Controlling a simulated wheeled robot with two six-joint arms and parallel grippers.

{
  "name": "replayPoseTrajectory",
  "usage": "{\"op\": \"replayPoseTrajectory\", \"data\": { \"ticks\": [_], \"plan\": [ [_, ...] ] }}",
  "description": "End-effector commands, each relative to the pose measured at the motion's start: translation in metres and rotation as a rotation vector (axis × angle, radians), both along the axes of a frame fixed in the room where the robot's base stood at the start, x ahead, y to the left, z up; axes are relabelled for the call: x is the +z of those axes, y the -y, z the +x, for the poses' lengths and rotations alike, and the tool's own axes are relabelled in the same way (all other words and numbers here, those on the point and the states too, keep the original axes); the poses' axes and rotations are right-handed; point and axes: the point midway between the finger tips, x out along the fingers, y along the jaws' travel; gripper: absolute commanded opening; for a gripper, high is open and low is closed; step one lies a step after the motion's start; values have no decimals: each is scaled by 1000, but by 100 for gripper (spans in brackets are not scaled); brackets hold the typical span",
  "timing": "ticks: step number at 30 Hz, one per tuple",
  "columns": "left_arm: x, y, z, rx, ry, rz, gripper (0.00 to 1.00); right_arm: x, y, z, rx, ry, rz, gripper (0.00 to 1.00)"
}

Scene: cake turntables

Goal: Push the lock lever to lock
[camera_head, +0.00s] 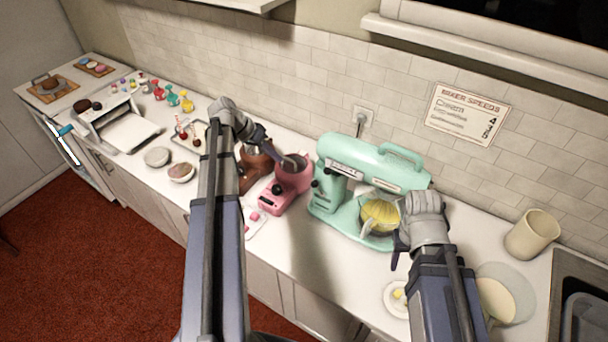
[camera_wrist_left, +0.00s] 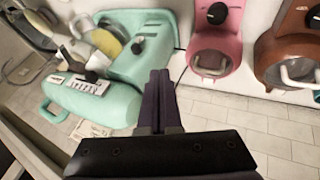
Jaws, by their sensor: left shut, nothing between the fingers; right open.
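The mint-green stand mixer (camera_head: 345,170) stands on the counter with its bowl (camera_head: 380,216) of yellow mixture under the head. Dark knobs (camera_head: 316,184) show on its near left side; I cannot tell which is the lock lever. The mixer also shows in the left wrist view (camera_wrist_left: 155,65), upside down, with a black knob (camera_wrist_left: 138,45) on its body. My left gripper (camera_head: 292,165) is shut and empty, left of the mixer and above the pink mixer; its fingers (camera_wrist_left: 158,72) point towards the mint mixer's base edge. My right gripper (camera_head: 398,248) is open beside the bowl, partly hidden by its arm.
A pink mixer (camera_head: 290,180) and a brown mixer (camera_head: 256,165) stand left of the mint one. A beige canister (camera_head: 533,235), a pale bowl (camera_head: 505,290) and a small plate (camera_head: 392,302) are at the right. Behind is a tiled wall.

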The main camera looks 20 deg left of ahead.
Motion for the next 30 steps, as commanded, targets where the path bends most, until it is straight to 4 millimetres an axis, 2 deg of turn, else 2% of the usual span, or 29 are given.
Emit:
{"op": "replayPoseTrajectory", "data": {
  "ticks": [5,23,30],
  "plan": [
    [-9,4,2,0,-1,0,0,-9,0,0,-1,0,0,50],
    [-89,48,31,-1,0,1,0,-89,0,1,2,3,0,50],
    [-88,78,27,-1,0,1,0,-88,0,1,4,2,-1,50]
  ]
}}
